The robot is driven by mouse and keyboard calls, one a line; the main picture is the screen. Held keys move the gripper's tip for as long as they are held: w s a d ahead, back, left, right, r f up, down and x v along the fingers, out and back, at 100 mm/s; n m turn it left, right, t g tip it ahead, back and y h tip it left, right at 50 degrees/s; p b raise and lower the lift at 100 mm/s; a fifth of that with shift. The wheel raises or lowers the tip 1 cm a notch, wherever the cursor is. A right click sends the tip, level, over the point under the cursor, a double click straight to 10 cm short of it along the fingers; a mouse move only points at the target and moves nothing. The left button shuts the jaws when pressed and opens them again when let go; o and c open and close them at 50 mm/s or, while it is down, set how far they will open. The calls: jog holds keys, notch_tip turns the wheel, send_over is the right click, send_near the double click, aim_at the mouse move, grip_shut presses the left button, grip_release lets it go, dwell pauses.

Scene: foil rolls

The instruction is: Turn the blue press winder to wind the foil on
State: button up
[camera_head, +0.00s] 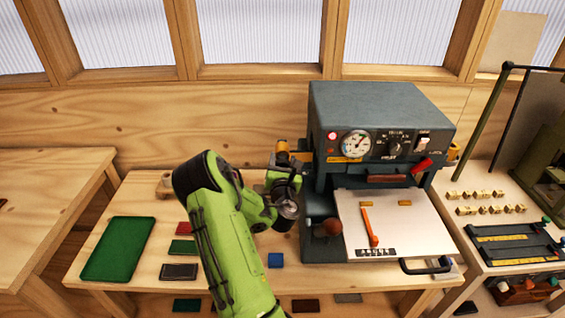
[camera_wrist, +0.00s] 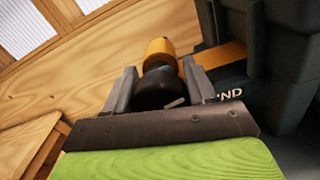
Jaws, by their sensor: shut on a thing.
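The blue-grey press (camera_head: 375,105) stands on the wooden bench, with a dial and a lit red lamp on its front. My green arm reaches up to its left side. My gripper (camera_wrist: 159,84) is shut on a dark round knob (camera_wrist: 156,92), the winder, with one finger on each side. An orange cylinder (camera_wrist: 160,48) sits just beyond the knob, and it also shows in the head view (camera_head: 282,147). In the head view my gripper (camera_head: 284,172) hides most of the knob. Part of a label ending in "ND" shows beside the right finger.
A white plate (camera_head: 395,222) with an orange strip (camera_head: 369,227) sits at the press front. A brown ball knob (camera_head: 328,228) is at its lower left. A green tray (camera_head: 118,249) and several small coloured blocks lie on the bench. A rack (camera_head: 515,243) stands right.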

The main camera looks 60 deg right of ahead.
jog(key=m, duration=0.3)
jog(key=shift+m, duration=0.4)
jog(key=m, duration=0.4)
jog(key=shift+s, duration=0.15)
